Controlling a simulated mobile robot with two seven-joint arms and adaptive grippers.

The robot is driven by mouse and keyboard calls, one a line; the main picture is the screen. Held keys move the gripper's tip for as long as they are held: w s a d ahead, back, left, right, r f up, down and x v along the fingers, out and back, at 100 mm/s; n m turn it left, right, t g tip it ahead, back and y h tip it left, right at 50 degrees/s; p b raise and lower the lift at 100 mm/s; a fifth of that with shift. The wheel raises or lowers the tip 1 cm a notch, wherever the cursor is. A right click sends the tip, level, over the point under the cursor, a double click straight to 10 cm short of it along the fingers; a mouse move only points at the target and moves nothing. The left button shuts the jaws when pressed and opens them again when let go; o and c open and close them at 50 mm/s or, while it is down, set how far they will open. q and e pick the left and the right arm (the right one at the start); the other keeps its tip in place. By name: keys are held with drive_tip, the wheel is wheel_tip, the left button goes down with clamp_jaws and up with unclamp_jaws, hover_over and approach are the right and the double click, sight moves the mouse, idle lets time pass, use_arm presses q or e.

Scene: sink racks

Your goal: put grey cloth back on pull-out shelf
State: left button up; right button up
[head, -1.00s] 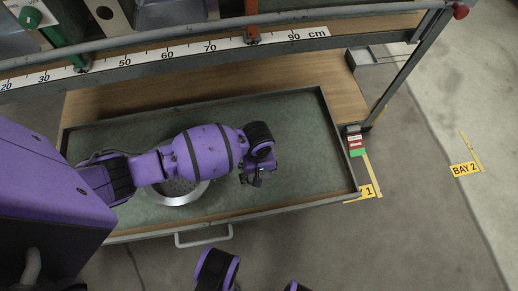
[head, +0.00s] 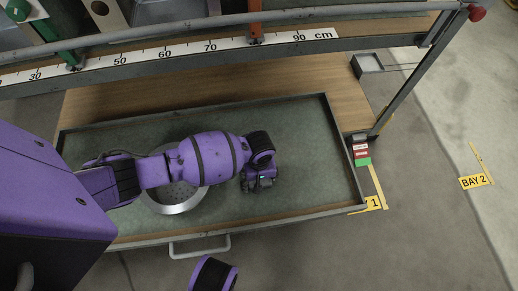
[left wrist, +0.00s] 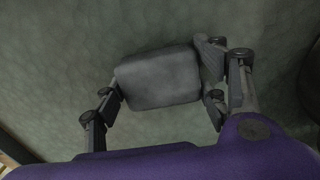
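The grey cloth (left wrist: 158,78) shows in the left wrist view as a flat, rounded, dark grey rectangle. It lies between the fingers of my left gripper (left wrist: 160,90), with a finger close at its left and right edges. Whether the fingers press on it is not clear. In the head view my left gripper (head: 259,178) points down over the right half of the pull-out shelf (head: 306,150), a green-grey surfaced tray with a raised rim. The cloth cannot be made out there. Whether it touches the shelf is not clear. My right gripper does not show.
A round metal colander (head: 178,207) stands on the shelf, partly under my left arm. The shelf's handle (head: 200,248) is at its front edge. A ruled rail (head: 180,53) crosses above the back, and a grey post (head: 420,75) rises at the right. The shelf's right end is clear.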

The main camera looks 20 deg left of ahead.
use_arm(q)
drive_tip(key=o, duration=0.3)
drive_tip(key=shift+o, duration=0.2)
drive_tip(key=shift+r, duration=0.2)
wheel_tip(320, 180, up, 12)
drive_tip(key=p, duration=0.5)
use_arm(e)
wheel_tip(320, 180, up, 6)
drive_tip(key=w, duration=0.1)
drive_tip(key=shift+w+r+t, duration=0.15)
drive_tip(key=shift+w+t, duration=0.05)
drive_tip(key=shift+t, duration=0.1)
